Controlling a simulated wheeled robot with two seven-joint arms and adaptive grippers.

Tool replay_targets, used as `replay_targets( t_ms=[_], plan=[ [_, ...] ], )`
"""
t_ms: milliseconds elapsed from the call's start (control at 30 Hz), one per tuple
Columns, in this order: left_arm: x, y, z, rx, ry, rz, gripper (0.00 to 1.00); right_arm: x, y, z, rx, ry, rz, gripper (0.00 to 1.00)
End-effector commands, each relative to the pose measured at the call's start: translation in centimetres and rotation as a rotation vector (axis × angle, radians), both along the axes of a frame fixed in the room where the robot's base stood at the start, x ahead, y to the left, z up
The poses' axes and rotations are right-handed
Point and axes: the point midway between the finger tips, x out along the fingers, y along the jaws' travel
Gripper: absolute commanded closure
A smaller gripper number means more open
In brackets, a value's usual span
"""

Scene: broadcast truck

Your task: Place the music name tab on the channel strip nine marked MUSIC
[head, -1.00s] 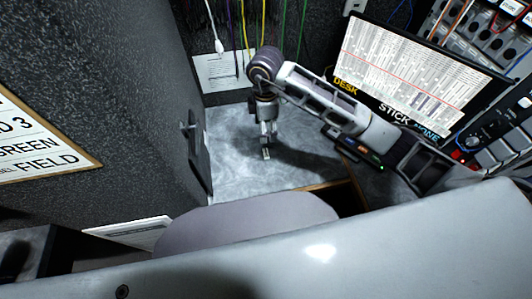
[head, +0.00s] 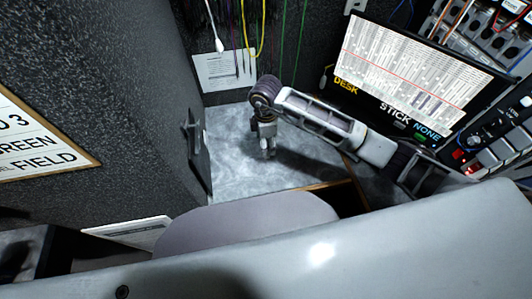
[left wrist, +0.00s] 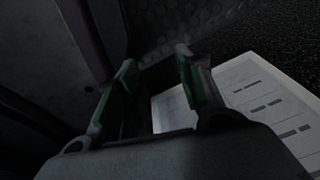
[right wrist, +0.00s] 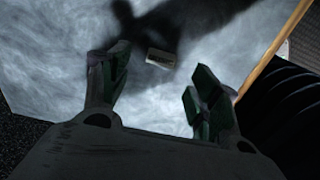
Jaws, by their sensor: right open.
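A small pale tab (right wrist: 160,58) lies on the grey worktop in the right wrist view; any lettering on it is too small to read. My right gripper (right wrist: 155,78) is open above it, with the tab showing in the gap just beyond the fingertips, not gripped. In the head view my right gripper (head: 267,153) points down at the worktop, and I cannot make out the tab there. My left gripper (left wrist: 155,65) is open and empty in the left wrist view, above a printed sheet. I cannot make out a channel strip marked MUSIC in any view.
The worktop (head: 230,170) is clear around the right gripper. A dark wall panel (head: 196,150) bounds it at the left. Cables (head: 243,30) hang behind. A monitor (head: 415,80) and control gear (head: 490,140) stand at the right. A wooden edge (right wrist: 272,50) borders the worktop.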

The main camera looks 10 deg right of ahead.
Motion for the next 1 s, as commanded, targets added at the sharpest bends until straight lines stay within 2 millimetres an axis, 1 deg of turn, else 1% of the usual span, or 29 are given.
replay_targets(
  t_ms=[267, 467, 600, 733, 900, 1000],
  plan=[
    [-0.7, 0.0, -0.1, 0.000, 0.007, 0.000, 0.62, 0.0, 0.0, -0.2, 0.000, 0.001, 0.000, 0.38],
    [-0.4, 0.0, -0.1, 0.000, 0.005, 0.000, 0.62, -0.2, 0.0, -1.9, 0.000, 0.003, 0.000, 0.38],
    [0.1, 0.0, -0.1, 0.000, -0.001, 0.001, 0.62, -0.2, -0.1, -3.5, 0.000, 0.002, -0.001, 0.38],
    [0.9, -0.2, 0.1, -0.002, -0.011, 0.000, 0.62, -0.2, -0.1, -4.7, 0.001, 0.001, -0.001, 0.38],
    [1.9, -0.4, 0.4, -0.004, -0.024, 0.000, 0.62, -0.1, -0.1, -5.2, 0.000, 0.000, 0.000, 0.38],
    [2.0, -0.4, 0.4, -0.004, -0.024, 0.000, 0.62, -0.1, -0.1, -5.2, 0.000, 0.000, 0.000, 0.38]
  ],
)
